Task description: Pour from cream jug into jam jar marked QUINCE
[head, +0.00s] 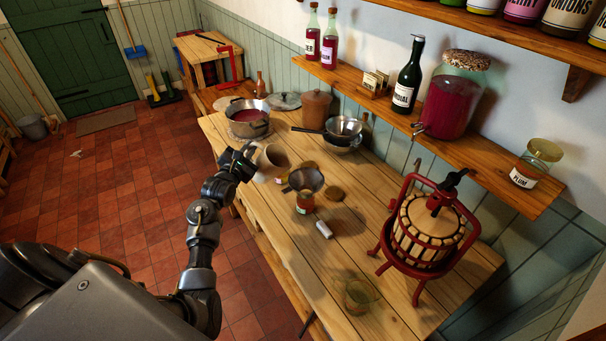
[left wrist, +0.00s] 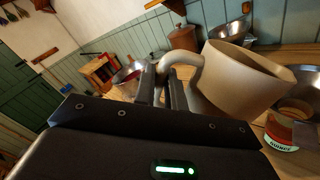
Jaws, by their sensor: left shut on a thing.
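The cream jug (head: 272,161), a plain beige vessel, is held above the bench by my left gripper (head: 250,152). In the left wrist view the fingers (left wrist: 165,88) are shut on the handle of the jug (left wrist: 240,80), whose rim slopes down to the right. The jam jar marked QUINCE (left wrist: 282,132) stands below and right of the jug there, label readable. What is inside the jug is hidden. My right gripper is out of view.
A pot of red stuff (head: 248,131) stands behind the jug, near a brown crock (head: 316,106) and a metal bowl (head: 342,143). A red fruit press (head: 428,230) stands at the right. A small pale cylinder (head: 324,229) and a glass (head: 358,296) are nearer.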

